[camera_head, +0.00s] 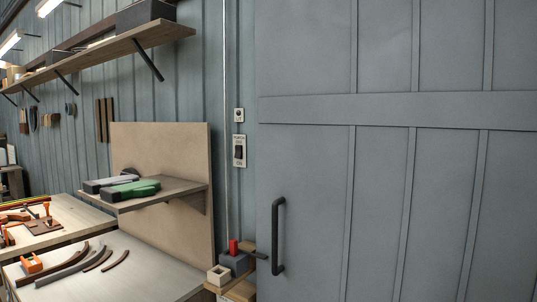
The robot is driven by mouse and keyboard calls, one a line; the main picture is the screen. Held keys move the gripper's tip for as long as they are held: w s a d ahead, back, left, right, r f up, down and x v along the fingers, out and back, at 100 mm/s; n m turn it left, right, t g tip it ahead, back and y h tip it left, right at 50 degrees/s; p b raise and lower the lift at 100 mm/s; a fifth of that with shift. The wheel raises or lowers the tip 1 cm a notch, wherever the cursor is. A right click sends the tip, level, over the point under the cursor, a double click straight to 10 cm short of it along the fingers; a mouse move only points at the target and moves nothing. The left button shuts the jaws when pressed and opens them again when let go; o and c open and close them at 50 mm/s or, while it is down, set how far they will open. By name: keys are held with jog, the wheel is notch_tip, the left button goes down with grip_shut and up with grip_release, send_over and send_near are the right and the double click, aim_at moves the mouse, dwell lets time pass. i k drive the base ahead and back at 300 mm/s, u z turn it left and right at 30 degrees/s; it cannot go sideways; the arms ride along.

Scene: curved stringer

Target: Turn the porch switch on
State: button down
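The porch switch (239,151) is a light plate with a dark rocker, fixed upright on the grey-blue wall just left of the large door. It carries small lettering above and below the rocker; the lower word appears to read "ON". I cannot tell which way the rocker is set. My gripper does not show in this view.
A smaller plate (239,115) sits just above the switch. The grey door (395,200) with a dark handle (278,236) fills the right. Below the switch is a small stand with a red-topped block (233,247). A shelf (160,194) holding green and grey tools juts out at left, above a bench (120,275) with curved strips.

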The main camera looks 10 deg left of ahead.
aim_at(237, 154)
jog(key=u, duration=0.25)
jog(key=i, duration=1.2)
jog(key=u, duration=1)
jog(key=i, duration=0.35)
jog(key=u, duration=0.2)
